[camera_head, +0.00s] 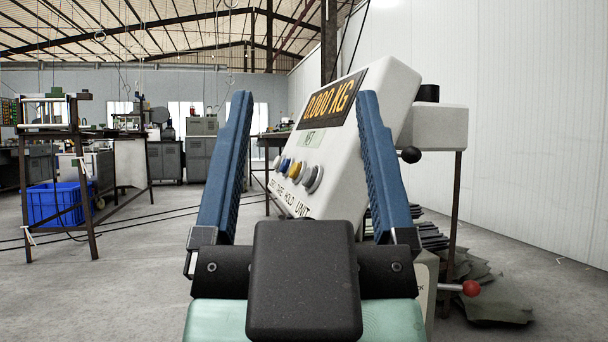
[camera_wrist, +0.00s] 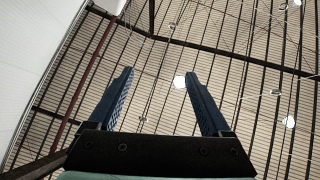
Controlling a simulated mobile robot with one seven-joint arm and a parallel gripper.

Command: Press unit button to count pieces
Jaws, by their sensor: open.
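A white weighing unit (camera_head: 385,100) stands tilted at centre right in the head view. Its orange display (camera_head: 332,101) reads 0.000 KG. Below it is a slanted row of round buttons, including blue, yellow and grey ones. The large grey button (camera_head: 313,180) at the right end is nearest the word UNIT on the partly hidden label. My gripper (camera_head: 304,96) points up in front of the unit, its blue fingers wide apart with nothing between them. The right finger overlaps part of the unit. In the wrist view my gripper (camera_wrist: 159,72) faces the ceiling; the buttons are not seen there.
A red-knobbed lever (camera_head: 471,288) and a black knob (camera_head: 410,155) stick out at right. Dark flat pieces (camera_head: 480,290) lie on the floor there. A blue crate (camera_head: 57,203) sits under a workbench at left. Open floor lies between.

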